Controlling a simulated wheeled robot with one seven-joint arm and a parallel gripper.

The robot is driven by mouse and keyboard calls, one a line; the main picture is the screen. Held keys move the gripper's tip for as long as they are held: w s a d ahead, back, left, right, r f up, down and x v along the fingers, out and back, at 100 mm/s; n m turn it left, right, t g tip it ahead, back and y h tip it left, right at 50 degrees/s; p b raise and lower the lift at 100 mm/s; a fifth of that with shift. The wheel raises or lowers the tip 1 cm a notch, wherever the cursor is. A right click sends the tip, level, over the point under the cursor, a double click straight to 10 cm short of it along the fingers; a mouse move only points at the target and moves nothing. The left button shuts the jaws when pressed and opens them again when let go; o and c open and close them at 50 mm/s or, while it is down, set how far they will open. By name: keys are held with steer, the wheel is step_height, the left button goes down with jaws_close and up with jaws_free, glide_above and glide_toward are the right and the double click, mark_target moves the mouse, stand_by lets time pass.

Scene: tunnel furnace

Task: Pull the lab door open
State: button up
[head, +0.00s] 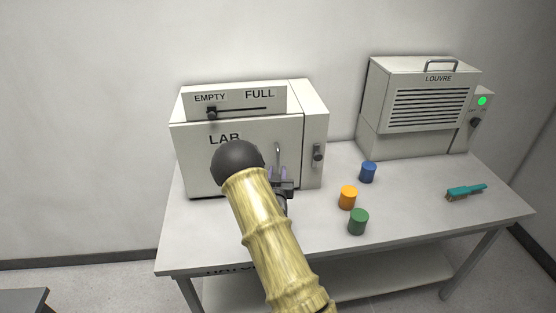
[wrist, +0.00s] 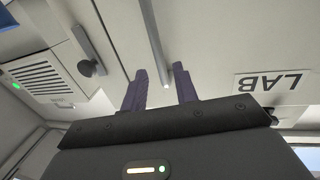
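The lab door (head: 195,165) is the white front of the box marked LAB, and it looks shut. Its upright grey bar handle (head: 277,152) is on the door's right part. My gripper (head: 277,172) is at the handle's lower end, partly hidden by my arm. In the wrist view, upside down, the door (wrist: 215,40) fills the upper middle. My gripper (wrist: 160,68) has its two dark fingers apart, with nothing clasped. The handle (wrist: 154,40) shows between the fingertips, its end reaching down between them. I cannot tell whether it lies within the fingers' depth.
A dark knob (head: 318,154) is right of the door. An EMPTY/FULL slider (head: 212,113) tops the box. Blue (head: 368,172), orange (head: 347,197) and green (head: 358,221) cylinders, a teal brush (head: 466,192) and the LOUVRE unit (head: 400,125) stand to the right on the table (head: 420,225).

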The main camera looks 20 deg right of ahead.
mark_target(278, 163)
steer(key=shift+p+x, duration=0.8)
steer(key=shift+x, duration=2.15)
jaws_close()
